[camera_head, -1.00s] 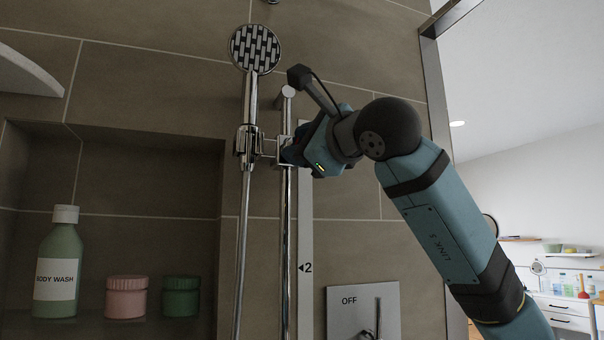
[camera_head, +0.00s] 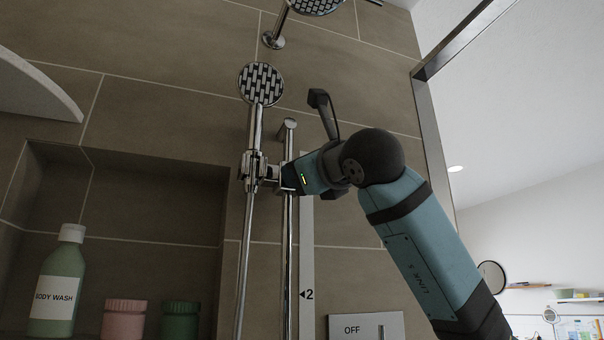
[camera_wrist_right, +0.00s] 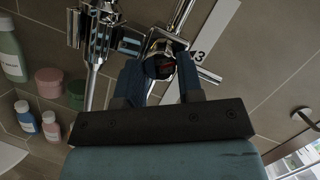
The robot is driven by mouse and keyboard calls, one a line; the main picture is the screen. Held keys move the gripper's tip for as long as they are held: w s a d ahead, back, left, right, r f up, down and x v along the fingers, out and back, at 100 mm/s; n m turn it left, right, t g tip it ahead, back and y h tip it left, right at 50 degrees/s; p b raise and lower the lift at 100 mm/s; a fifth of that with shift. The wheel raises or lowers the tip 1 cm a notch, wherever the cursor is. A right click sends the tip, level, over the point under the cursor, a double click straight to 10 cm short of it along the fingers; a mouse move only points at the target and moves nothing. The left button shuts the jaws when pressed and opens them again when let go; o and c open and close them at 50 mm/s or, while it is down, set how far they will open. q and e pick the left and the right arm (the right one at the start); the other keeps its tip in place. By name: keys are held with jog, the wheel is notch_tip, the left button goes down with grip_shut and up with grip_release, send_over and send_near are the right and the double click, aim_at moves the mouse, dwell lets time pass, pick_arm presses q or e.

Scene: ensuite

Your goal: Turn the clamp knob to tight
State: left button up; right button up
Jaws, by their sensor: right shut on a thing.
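The clamp knob (camera_wrist_right: 160,62) is a round part with a chrome rim and a dark, partly red face, on the shower rail (camera_head: 288,260). My right gripper (camera_wrist_right: 160,70) is shut on it, one blue finger on each side, in the wrist view. In the head view my right gripper (camera_head: 288,178) meets the clamp at the rail and hides the knob. The chrome holder (camera_head: 252,170) left of the rail carries the hand shower (camera_head: 261,85), which stands upright. No tight or loose mark is readable. My left gripper is not in view.
A white strip marked 2 (camera_head: 307,270) runs beside the rail. A panel marked OFF (camera_head: 365,326) is at lower right. A niche at left holds a body wash bottle (camera_head: 58,283), a pink jar (camera_head: 124,320) and a green jar (camera_head: 180,320). An overhead shower (camera_head: 316,5) is above.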

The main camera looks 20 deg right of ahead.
jog(key=shift+r, duration=0.1)
jog(key=o, duration=0.9)
jog(key=v, duration=1.4)
jog(key=shift+d+b, duration=0.1)
jog(key=shift+b, duration=0.2)
jog(key=shift+w, duration=0.15)
